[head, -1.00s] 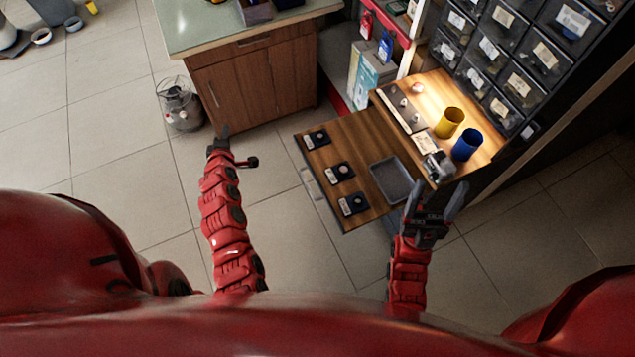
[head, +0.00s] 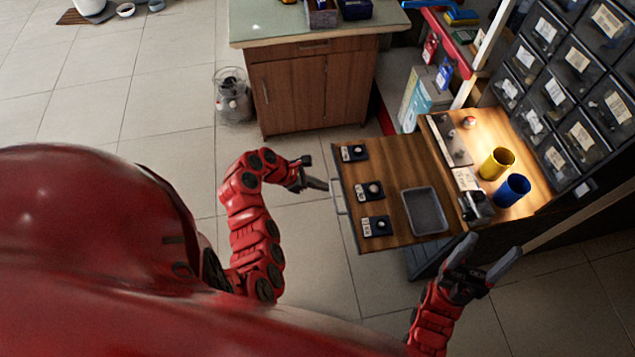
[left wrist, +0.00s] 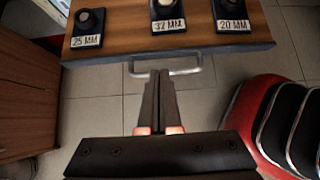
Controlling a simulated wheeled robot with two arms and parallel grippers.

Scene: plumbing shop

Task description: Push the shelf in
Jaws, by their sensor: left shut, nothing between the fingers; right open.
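The wooden pull-out shelf (head: 396,185) sticks out from the workbench, with a metal handle on its front edge. The handle (left wrist: 166,68) shows in the left wrist view. My left gripper (head: 322,184) is shut and empty, and it points at the handle side of the shelf. In the left wrist view its fingertips (left wrist: 160,74) are at or very near the handle; I cannot tell whether they touch. My right gripper (head: 490,260) is open and empty, in front of the workbench and to the right of the shelf.
On the shelf are black blocks with size labels (head: 374,190) and a grey tray (head: 424,211). The bench top behind holds a yellow cup (head: 496,164) and a blue cup (head: 512,190). A wooden cabinet (head: 315,90) stands at the back left. Floor before the shelf is clear.

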